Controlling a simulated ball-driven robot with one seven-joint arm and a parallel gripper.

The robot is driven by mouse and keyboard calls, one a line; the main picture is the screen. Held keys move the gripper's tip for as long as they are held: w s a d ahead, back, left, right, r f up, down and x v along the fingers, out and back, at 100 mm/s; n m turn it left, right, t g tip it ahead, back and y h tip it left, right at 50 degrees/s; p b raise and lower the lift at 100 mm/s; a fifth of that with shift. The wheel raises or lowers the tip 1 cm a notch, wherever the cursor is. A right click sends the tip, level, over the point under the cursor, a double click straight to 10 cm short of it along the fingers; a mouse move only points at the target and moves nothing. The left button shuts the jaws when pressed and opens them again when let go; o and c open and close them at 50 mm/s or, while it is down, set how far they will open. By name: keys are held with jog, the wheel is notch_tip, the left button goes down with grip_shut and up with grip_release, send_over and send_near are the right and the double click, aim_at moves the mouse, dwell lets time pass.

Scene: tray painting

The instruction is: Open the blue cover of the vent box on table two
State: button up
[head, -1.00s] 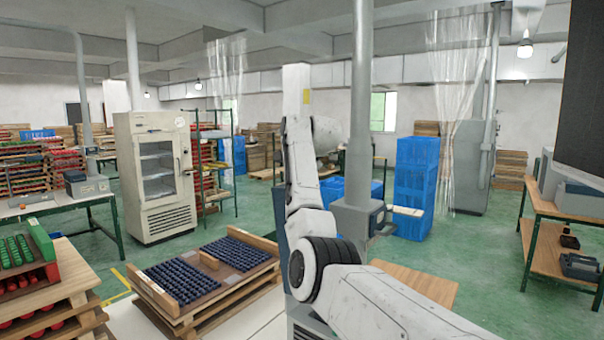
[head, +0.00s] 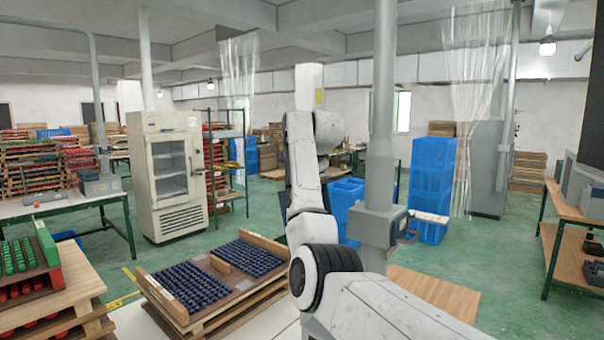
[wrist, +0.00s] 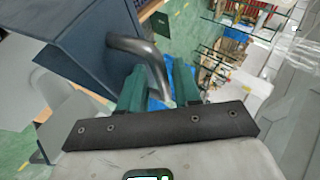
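In the wrist view a dark blue, flat-sided box part (wrist: 75,45) fills the upper left; it looks like the vent box cover. A bent grey metal handle (wrist: 152,55) projects from it. My gripper (wrist: 160,85) shows two green fingers held apart, with the handle's lower end running in the gap between them. In the head view my fingers are out of sight, and I cannot clearly pick out the vent box.
A grey pole (head: 383,100) stands close to my arm. A wooden tray of dark blue pieces (head: 225,262) lies in front. A white cabinet (head: 167,175) stands behind, blue crates (head: 430,185) to the right. Green floor shows between the tables.

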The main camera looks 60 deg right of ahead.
jog(key=shift+o, duration=0.2)
jog(key=shift+s+a, duration=0.1)
jog(key=b+v, duration=0.3)
jog(key=v, duration=0.7)
jog(key=shift+s+r, duration=0.2)
jog(key=shift+r, duration=0.15)
